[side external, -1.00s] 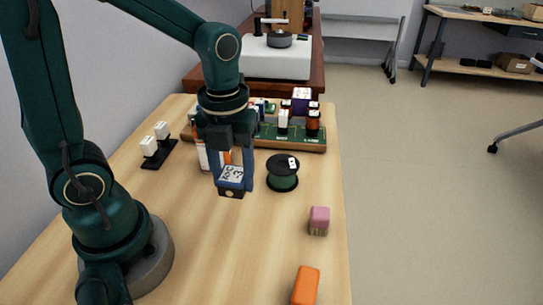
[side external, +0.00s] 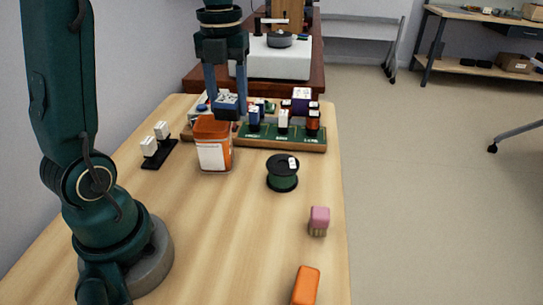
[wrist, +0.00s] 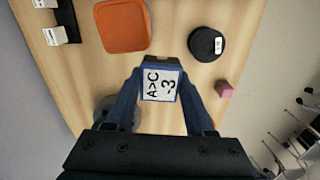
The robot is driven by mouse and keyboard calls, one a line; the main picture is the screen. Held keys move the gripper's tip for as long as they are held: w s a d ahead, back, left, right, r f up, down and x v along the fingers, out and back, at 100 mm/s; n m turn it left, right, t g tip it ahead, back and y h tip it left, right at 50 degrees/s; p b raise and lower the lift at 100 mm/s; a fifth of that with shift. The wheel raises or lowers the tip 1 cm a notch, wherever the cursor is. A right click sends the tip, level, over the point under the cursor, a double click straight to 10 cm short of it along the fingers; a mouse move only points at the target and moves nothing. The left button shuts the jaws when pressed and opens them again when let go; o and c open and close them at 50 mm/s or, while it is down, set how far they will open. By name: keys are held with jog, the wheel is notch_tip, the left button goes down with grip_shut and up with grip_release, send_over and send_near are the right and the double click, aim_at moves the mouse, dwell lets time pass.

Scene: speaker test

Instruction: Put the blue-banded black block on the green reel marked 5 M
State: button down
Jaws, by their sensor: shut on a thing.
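My gripper (side external: 228,102) is shut on the blue-banded black block (side external: 229,110), high above the table. In the side view the block appears just above and partly behind the orange container's top. In the wrist view the block (wrist: 162,83) sits between the two blue fingers, with a white label reading "A>C -3" facing the camera. The green reel (side external: 283,182) with black flanges stands on the table to the right, apart from the block. It also shows in the wrist view (wrist: 204,46), with a small white tag on top. Its marking is too small to read.
An orange container (side external: 210,132) with a white label stands left of the reel. A pink block (side external: 319,218) and an orange block (side external: 305,286) lie nearer the front. A rack with several parts (side external: 300,143) is behind. A black stand with white pieces (side external: 155,157) is at left.

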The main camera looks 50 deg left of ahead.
jog(key=w+a, duration=0.2)
jog(key=a, duration=0.1)
send_over(283, 164)
jog(key=shift+n, duration=0.4)
notch_tip(283, 164, down, 7)
jog(key=shift+f, duration=2.05)
jog(key=shift+f, duration=0.15)
jog(key=shift+c, duration=1.3)
grip_release()
